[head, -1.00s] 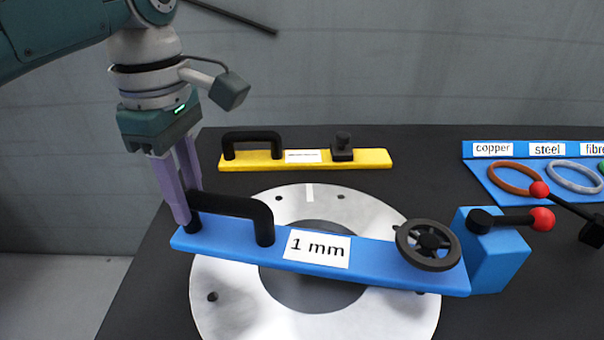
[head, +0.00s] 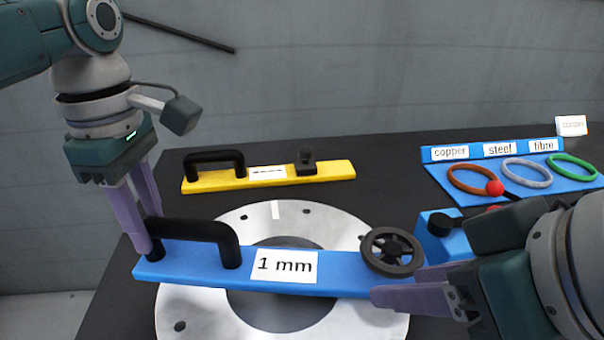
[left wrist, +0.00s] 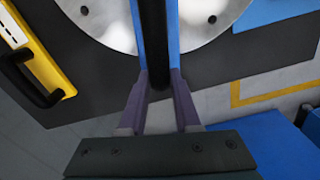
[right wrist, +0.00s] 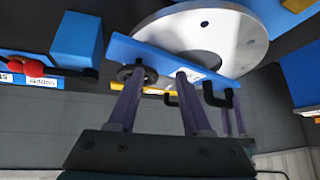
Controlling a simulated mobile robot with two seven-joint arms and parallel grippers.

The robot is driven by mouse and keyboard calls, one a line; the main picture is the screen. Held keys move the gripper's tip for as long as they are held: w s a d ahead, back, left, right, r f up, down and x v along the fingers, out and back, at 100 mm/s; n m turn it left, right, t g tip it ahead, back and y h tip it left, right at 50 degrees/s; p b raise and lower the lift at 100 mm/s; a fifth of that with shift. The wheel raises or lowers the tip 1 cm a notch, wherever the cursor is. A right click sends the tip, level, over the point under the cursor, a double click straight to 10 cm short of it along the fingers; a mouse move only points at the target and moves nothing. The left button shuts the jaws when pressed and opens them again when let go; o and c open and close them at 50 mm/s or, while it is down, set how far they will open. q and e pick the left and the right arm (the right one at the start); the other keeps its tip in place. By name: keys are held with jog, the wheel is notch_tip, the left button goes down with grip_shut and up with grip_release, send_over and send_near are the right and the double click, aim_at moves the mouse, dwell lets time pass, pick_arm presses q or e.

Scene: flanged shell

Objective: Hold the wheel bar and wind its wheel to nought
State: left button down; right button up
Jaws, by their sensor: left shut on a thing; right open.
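The wheel bar (head: 340,280) is blue, with a black handle at its left, a "1 mm" label and a black handwheel (head: 391,250) near its right end. It lies across or just above a grey flange ring (head: 175,320). My left gripper (head: 150,240) is shut on the handle's left leg; the left wrist view shows the black handle (left wrist: 157,72) between its fingers. My right gripper (head: 405,285) is open at the bar's right end, just in front of the wheel. In the right wrist view its fingers (right wrist: 160,85) stand apart near the bar and wheel (right wrist: 130,72).
A yellow bar (head: 225,180) with a black handle and knob lies behind the ring. A blue tray (head: 435,175) holds copper, steel and fibre rings at the right. A blue block (head: 440,235) with a red-knobbed lever stands behind my right gripper.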

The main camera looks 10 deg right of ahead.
aim_at(393, 247)
jog(key=o, duration=0.5)
jog(key=w+a+r+n, duration=0.1)
jog(key=w, duration=0.1)
jog(key=w+a+r+n+y, duration=0.1)
jog(key=w+a, duration=0.1)
jog(key=w+a+r+n, duration=0.1)
jog(key=w+a+r, duration=0.1)
jog(key=shift+w+y, duration=0.3)
jog(key=shift+y, duration=0.1)
jog(key=shift+c, duration=0.2)
jog(key=shift+o, duration=0.7)
jog(key=shift+w+a+n+g, duration=0.2)
jog(key=shift+a+n+g, duration=0.1)
jog(key=shift+n+g, duration=0.4)
jog(key=shift+o, duration=0.7)
jog(key=shift+w+r+n+g, duration=0.1)
jog(key=shift+r+n+g, duration=0.05)
jog(key=shift+n+g, duration=0.45)
jog(key=d+r+n+g+h, duration=0.1)
jog(key=d+r, duration=0.1)
jog(key=d+r+n+g+h, duration=0.1)
jog(key=d+r+g, duration=0.1)
jog(key=d+r+n+g+h, duration=0.1)
jog(key=d+r+n+h, duration=0.1)
jog(key=d, duration=0.1)
notch_tip(393, 247, down, 12)
jog(key=shift+r, duration=0.1)
jog(key=c, duration=1.1)
